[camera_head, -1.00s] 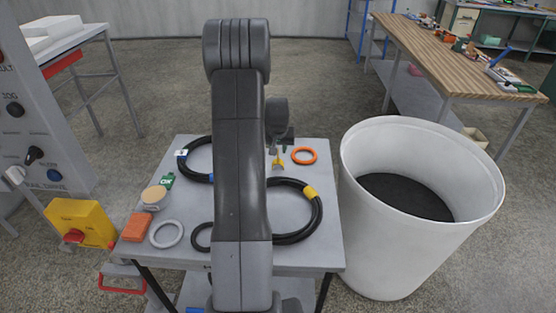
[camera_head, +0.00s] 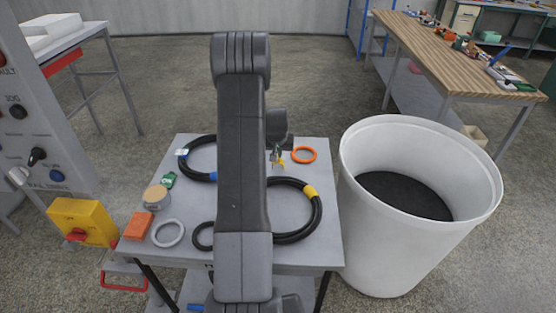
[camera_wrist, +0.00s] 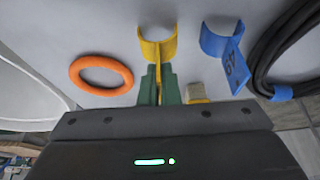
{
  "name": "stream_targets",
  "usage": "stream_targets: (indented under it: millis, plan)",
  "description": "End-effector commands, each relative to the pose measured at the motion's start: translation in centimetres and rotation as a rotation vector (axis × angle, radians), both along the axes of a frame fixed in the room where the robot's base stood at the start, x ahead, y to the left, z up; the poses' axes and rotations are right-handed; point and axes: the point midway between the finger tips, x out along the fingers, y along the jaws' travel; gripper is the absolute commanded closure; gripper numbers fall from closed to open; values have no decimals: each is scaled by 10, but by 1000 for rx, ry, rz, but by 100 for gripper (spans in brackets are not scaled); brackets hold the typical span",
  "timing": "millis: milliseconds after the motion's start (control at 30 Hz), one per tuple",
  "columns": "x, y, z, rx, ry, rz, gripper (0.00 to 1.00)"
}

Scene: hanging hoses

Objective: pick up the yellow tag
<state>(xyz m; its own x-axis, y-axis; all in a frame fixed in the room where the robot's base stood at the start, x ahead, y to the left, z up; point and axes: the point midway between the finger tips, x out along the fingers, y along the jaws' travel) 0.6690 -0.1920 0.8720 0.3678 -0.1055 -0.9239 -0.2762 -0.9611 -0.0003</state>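The yellow tag (camera_wrist: 157,46) is a curved clip with a thin flat flag, seen near the middle of the wrist view. My gripper (camera_wrist: 159,75) has two green fingers close on both sides of this flag. The fingers look shut on it, and the clip part sticks out beyond their tips. In the head view, a little yellow shows at my gripper (camera_head: 276,158), above the far part of the grey table (camera_head: 325,230). My arm hides much of the table's middle there.
An orange ring (camera_wrist: 101,74) lies beside the yellow tag. A blue tag marked 49 (camera_wrist: 226,42) is on the other side, close to a black hose (camera_wrist: 268,45). A second black hose (camera_head: 317,215) has a yellow band. A large white bin (camera_head: 400,255) stands right of the table.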

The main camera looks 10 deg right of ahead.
Motion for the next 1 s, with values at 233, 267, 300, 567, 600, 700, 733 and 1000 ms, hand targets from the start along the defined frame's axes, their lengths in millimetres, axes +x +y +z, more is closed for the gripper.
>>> stream_targets:
  millis: [233, 267, 300, 567, 600, 700, 733, 1000]
  plan:
    - [0, 0, 4, 0, -1, 0, 100]
    - [1, 0, 7, -1, -2, 0, 100]
    - [1, 0, 12, -1, -4, 0, 100]
    - [1, 0, 59, -1, -5, 0, 100]
    - [1, 0, 67, -2, -6, 0, 100]
    - [1, 0, 83, -1, -4, 0, 100]
    - [1, 0, 87, -1, -3, 0, 100]
    - [0, 0, 101, 0, 0, 0, 100]
